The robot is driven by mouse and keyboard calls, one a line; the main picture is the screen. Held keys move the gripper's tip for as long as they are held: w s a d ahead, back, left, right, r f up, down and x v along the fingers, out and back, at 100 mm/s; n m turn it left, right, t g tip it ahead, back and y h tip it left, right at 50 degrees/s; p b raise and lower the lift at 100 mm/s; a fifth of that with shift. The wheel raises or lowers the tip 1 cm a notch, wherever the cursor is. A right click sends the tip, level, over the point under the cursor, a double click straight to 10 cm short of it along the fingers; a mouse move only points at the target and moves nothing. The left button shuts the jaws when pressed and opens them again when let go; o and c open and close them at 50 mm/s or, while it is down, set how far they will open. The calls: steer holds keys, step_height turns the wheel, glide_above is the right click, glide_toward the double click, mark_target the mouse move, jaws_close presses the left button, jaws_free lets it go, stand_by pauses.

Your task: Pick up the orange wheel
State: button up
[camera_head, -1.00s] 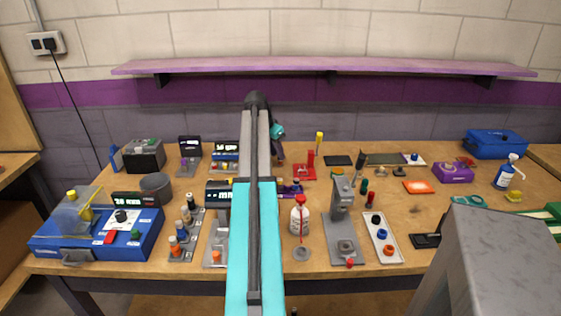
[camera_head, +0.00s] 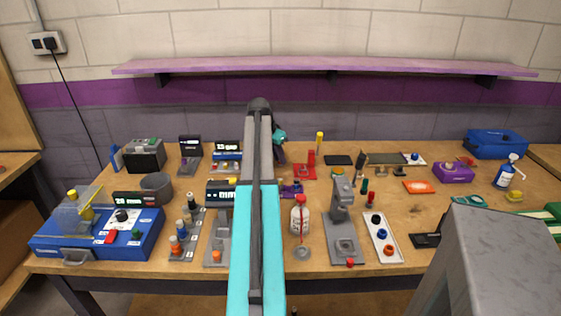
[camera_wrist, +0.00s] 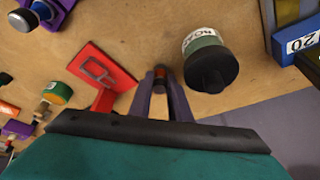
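Small orange round parts show in the head view: one on the white tray (camera_head: 389,250) at the front right, and orange pieces on the grey rack (camera_head: 176,250) at the left. I cannot tell which is the orange wheel. My gripper (camera_wrist: 160,72) shows in the wrist view as two purple fingers pointing at the wooden table. A small red-orange spot lies between the fingertips; whether it is gripped is unclear. In the head view the gripper end is largely hidden behind my arm, towards the back middle.
A red holder (camera_wrist: 103,80) and a green-and-black labelled cylinder (camera_wrist: 205,55) flank the fingers. A blue box (camera_head: 97,240) is front left. A shelf (camera_head: 330,66) hangs above the bench.

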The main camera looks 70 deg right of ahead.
steer(key=shift+r, duration=0.15)
jaws_close()
step_height(320, 180, up, 10)
steer(key=shift+f+b, duration=0.2)
steer(key=shift+b, duration=0.25)
steer(key=shift+r, duration=0.1)
stand_by(0.4)
